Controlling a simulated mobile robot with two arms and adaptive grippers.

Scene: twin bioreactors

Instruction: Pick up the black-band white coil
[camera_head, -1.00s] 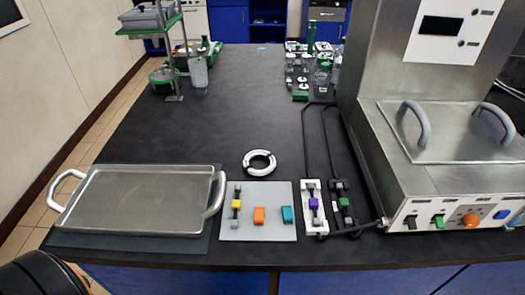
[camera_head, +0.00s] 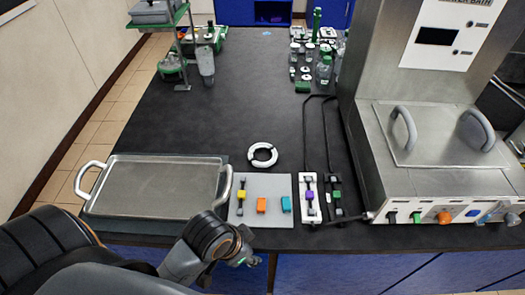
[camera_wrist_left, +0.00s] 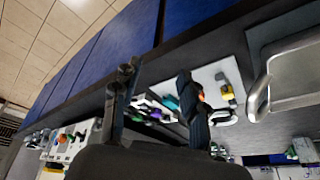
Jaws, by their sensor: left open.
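The white coil (camera_head: 263,155) with black bands lies flat as a ring on the dark bench, just behind the light grey mat (camera_head: 246,218). My left gripper (camera_head: 245,256) is low in the head view, at the bench's front edge, in front of the mat and well short of the coil. In the left wrist view its two fingers (camera_wrist_left: 155,75) are spread apart with nothing held between them. A white curved piece beyond the mat there looks like the coil (camera_wrist_left: 224,118), partly hidden by a finger. My right gripper is not in view.
A metal tray (camera_head: 150,186) lies left of the mat. The mat carries yellow, orange and teal pieces. Two strips with purple and green pieces and black cables (camera_head: 307,130) lie right of the coil, before a steel bath (camera_head: 440,160). Bench behind the coil is clear.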

